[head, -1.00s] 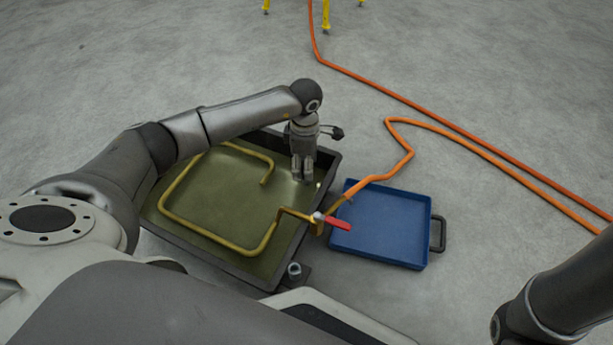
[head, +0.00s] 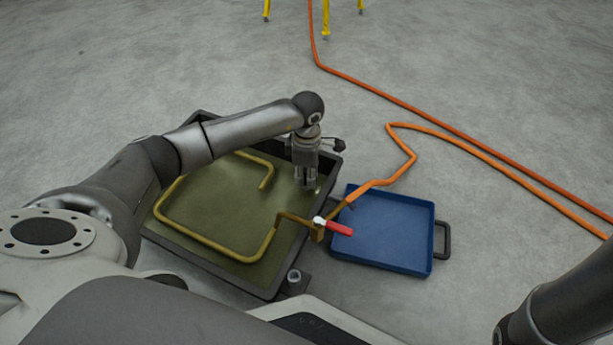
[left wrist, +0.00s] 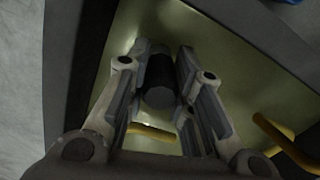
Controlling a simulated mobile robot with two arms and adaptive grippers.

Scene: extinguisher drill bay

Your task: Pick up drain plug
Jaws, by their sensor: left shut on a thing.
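The drain plug (left wrist: 160,79) shows in the left wrist view as a short dark cylinder between the two fingers. My left gripper (head: 305,184) is shut on it, fingers pointing down inside the right far corner of the dark-rimmed pan (head: 189,265). The left gripper also shows in the left wrist view (left wrist: 157,72). In the head view the fingers hide the plug. I cannot tell whether the plug touches the pan's floor. My right gripper is out of view; only part of the right arm shows at lower right.
A bent yellow pipe (head: 207,243) runs over the olive pan floor to a valve with a red handle (head: 337,228). Yellow legs (head: 326,22) stand far back. Grey floor is open around.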

